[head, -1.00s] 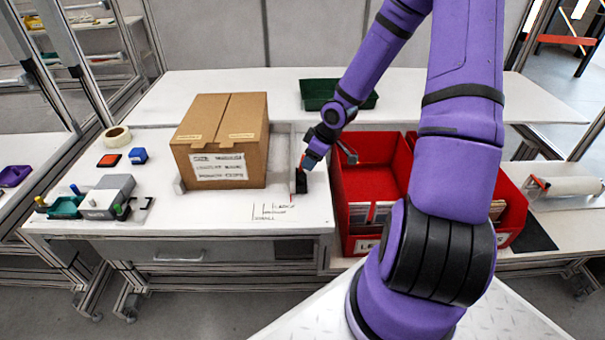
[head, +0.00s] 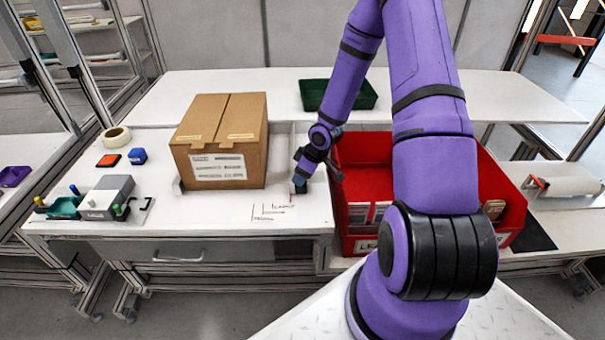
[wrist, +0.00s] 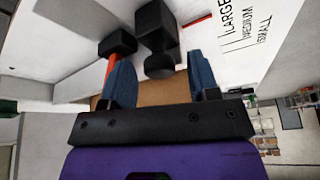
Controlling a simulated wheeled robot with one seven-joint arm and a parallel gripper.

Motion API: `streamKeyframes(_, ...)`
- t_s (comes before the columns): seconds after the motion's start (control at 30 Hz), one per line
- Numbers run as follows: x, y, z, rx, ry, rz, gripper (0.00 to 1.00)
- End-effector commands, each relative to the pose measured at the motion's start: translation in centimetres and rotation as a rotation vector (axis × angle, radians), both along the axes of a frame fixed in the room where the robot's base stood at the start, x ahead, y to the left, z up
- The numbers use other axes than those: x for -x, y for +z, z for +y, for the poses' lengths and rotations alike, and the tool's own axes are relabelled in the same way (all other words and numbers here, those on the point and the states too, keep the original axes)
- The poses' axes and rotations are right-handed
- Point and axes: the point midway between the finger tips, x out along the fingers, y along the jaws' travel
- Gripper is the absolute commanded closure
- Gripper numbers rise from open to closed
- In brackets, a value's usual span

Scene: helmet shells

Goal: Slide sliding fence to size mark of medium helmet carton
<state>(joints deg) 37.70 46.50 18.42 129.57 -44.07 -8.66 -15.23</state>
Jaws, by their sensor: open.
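The brown helmet carton (head: 222,140) stands on the white bench with a printed label facing me. The pale upright sliding fence (head: 292,140) is just right of it. The size marks (head: 272,212) are lines lettered large, medium and small on the bench front; they also show in the wrist view (wrist: 245,35). The fence foot is right of all these lines. My gripper (head: 300,184) is low at the fence's front end. In the wrist view my gripper's open fingers (wrist: 156,40) stand either side of a black knob (wrist: 160,66); contact cannot be told.
A red bin (head: 372,150) stands close right of my gripper. A green tray (head: 365,95) is behind on the raised shelf. The bench front is mostly clear.

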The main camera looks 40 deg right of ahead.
Motion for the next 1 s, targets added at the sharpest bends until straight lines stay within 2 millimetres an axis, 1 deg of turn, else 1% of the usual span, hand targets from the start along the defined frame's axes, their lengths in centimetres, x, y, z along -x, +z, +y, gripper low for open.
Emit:
streamKeyframes(0.13,0.0,0.0,0.0,0.0,0.0,0.0,0.45)
streamKeyframes(0.17,0.0,0.0,0.0,0.0,0.0,0.0,0.51)
streamKeyframes(0.2,0.0,0.0,0.0,0.0,0.0,0.0,0.61)
streamKeyframes(0.27,0.0,0.0,0.0,0.0,0.0,0.0,0.74)
streamKeyframes(0.3,0.0,0.0,0.0,0.0,0.0,0.0,0.84)
streamKeyframes(0.37,0.0,0.0,0.0,0.0,0.0,0.0,0.97)
streamKeyframes(0.4,0.0,0.0,0.0,0.0,0.0,0.0,1.0)
streamKeyframes(0.53,-0.1,0.0,0.2,0.0,0.001,0.0,1.0)
streamKeyframes(0.63,-0.6,0.0,0.9,0.001,0.005,-0.001,1.0)
streamKeyframes(0.9,-3.3,0.0,5.0,0.001,0.006,-0.002,1.0)
streamKeyframes(1.0,-4.2,0.0,6.2,0.001,0.004,-0.002,1.0)
